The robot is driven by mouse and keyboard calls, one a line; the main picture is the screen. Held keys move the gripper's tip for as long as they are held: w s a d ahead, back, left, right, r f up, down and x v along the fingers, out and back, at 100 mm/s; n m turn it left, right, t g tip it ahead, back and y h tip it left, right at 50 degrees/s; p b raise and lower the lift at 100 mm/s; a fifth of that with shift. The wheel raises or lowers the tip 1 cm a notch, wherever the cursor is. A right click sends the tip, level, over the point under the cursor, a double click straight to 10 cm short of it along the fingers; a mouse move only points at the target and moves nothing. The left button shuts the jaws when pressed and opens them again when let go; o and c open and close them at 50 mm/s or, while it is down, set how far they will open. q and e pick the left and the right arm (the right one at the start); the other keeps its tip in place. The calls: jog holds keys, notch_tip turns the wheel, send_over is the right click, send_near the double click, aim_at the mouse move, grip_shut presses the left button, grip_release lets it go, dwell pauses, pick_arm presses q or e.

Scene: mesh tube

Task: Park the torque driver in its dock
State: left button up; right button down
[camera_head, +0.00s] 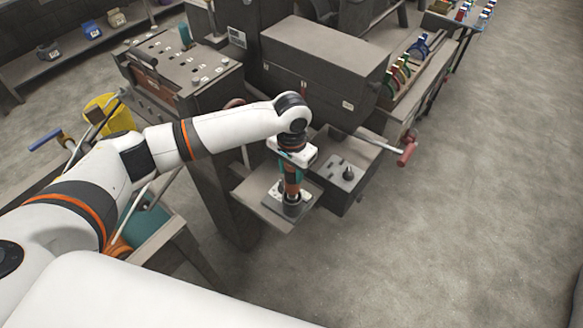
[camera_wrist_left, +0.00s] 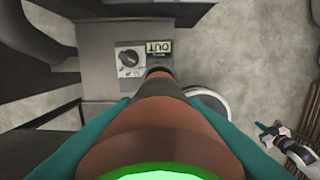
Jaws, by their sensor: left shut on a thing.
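My left gripper (camera_head: 291,180) is shut on the torque driver (camera_head: 292,188), which hangs roughly upright over a small grey shelf. In the left wrist view the driver (camera_wrist_left: 150,125) is an orange-brown body with a dark tip and a bright green ring, between teal fingers. A round cup with a pale rim (camera_wrist_left: 222,98) shows beside the driver's tip and may be the dock; the driver partly hides it. I cannot tell whether the tip touches anything. My right gripper (camera_wrist_left: 268,134) appears small at the lower right of the wrist view; its jaws are unclear.
A plate with a black knob (camera_wrist_left: 129,58) and an "OUT" label (camera_wrist_left: 159,47) is near the driver's tip. A box with a black knob (camera_head: 347,172) stands right of the shelf (camera_head: 262,212). A red-handled lever (camera_head: 407,152) sticks out further right. Open floor (camera_head: 460,220) lies right.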

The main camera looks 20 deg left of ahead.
aim_at(292, 183)
pick_arm(q)
jog(key=shift+f+b, duration=1.05)
jog(key=shift+f, duration=1.8)
dwell(2.2)
jog(key=o, duration=1.1)
jog(key=shift+o, duration=0.3)
notch_tip(292, 183, up, 11)
jog(key=b, duration=0.3)
jog(key=shift+r, duration=0.55)
